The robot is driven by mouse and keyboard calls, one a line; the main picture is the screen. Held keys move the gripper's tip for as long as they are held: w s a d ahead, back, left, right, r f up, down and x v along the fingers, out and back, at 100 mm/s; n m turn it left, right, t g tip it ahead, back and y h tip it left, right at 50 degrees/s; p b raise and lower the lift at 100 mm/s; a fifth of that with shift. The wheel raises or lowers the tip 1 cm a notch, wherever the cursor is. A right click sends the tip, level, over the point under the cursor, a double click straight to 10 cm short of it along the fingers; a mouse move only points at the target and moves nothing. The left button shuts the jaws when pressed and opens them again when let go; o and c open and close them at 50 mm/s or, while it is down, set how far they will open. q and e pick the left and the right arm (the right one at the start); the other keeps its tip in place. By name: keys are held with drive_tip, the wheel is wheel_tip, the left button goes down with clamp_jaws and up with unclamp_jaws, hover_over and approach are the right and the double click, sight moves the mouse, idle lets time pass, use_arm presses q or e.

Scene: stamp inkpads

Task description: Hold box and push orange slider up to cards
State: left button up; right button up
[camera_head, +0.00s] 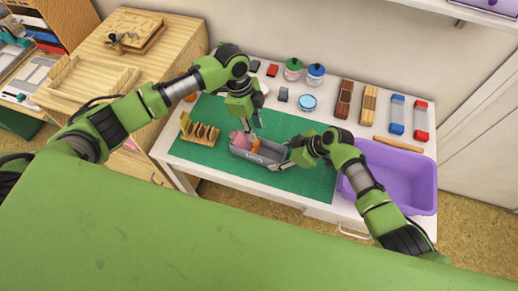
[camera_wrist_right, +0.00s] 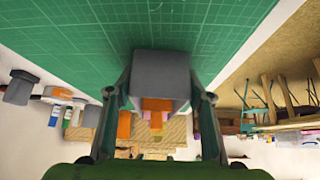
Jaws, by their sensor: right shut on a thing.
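The grey box (camera_head: 268,158) lies on the green mat (camera_head: 307,181). My right gripper (camera_head: 287,162) is shut on the box's right end. In the right wrist view the grey box (camera_wrist_right: 161,66) sits between the two fingers. The orange slider (camera_head: 255,147) is inside the box, and it also shows in the right wrist view (camera_wrist_right: 157,104). The pink cards (camera_head: 240,138) stand in the box's left part, left of the slider. My left gripper (camera_head: 252,130) points down just above the box, near the slider. Its fingertips are too small to tell open from shut, or whether they touch.
A wooden rack (camera_head: 200,132) stands left of the box on the mat. A purple bin (camera_head: 412,178) is at the right table end. Inkpads, jars (camera_head: 315,74), wooden blocks (camera_head: 369,104) and blue and red items line the back. The mat's front right part is clear.

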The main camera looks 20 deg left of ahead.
sight(256, 147)
use_arm(q)
drive_tip(key=n, duration=0.2)
drive_tip(key=r+n, duration=0.1)
drive_tip(key=n, duration=0.1)
drive_tip(key=shift+d, duration=0.25)
drive_tip(key=n, duration=0.1)
drive_tip(key=r+n+y, duration=0.1)
drive_tip(key=n, duration=0.1)
drive_tip(key=shift+n, duration=0.3)
wheel_tip(256, 147, down, 9)
drive_tip(key=n+y, duration=0.1)
drive_tip(key=n, duration=0.8)
drive_tip(key=shift+f, duration=0.15)
drive_tip(key=shift+a, duration=0.1)
clamp_jaws()
